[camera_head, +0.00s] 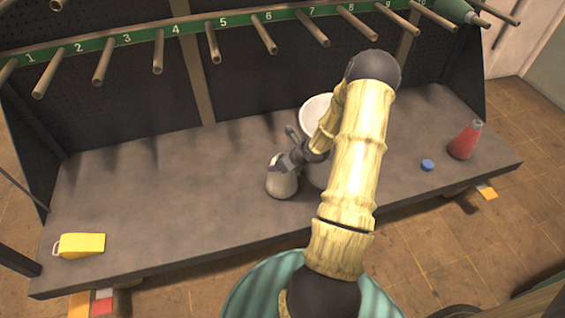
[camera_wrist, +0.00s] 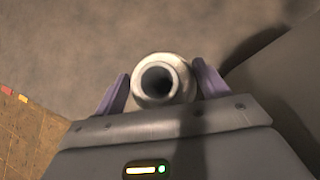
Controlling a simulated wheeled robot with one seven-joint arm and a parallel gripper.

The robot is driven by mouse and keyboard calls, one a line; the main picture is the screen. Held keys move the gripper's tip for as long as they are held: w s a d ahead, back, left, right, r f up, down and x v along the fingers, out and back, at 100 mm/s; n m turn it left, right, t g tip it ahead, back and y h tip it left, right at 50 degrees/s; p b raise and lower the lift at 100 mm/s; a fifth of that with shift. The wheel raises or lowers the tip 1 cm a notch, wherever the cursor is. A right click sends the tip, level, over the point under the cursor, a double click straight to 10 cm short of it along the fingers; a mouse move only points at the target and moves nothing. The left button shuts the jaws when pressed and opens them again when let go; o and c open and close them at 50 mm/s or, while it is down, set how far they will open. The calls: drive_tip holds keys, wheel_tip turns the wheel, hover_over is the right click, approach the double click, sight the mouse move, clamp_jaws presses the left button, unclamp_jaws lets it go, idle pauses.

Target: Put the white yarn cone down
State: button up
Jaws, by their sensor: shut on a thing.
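The white yarn cone (camera_head: 281,184) is upright at the middle of the grey bench (camera_head: 180,200), left of my arm. Its base appears to be at the bench top; I cannot tell whether it touches. My gripper (camera_head: 285,163) is shut on the cone's upper part from above. In the wrist view the cone (camera_wrist: 164,78) shows its round hollow top between the two purple fingers of my gripper (camera_wrist: 160,92).
A white bin (camera_head: 316,108) stands right behind the cone, partly hidden by my arm. A red cone (camera_head: 465,140) and blue cap (camera_head: 428,165) are at right, a yellow object (camera_head: 82,244) at left. Numbered pegs (camera_head: 210,45) jut out above. The bench's left half is mostly clear.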

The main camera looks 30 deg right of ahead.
drive_tip(key=o, duration=1.4)
drive_tip(key=s+d+p, duration=0.1)
drive_tip(key=s, duration=0.3)
drive_tip(key=s+d+p, duration=0.1)
drive_tip(key=s, duration=0.3)
drive_tip(key=s+d, duration=0.1)
drive_tip(key=s, duration=0.3)
drive_tip(key=shift+s+r+p, duration=0.25)
drive_tip(key=shift+r+p, duration=0.15)
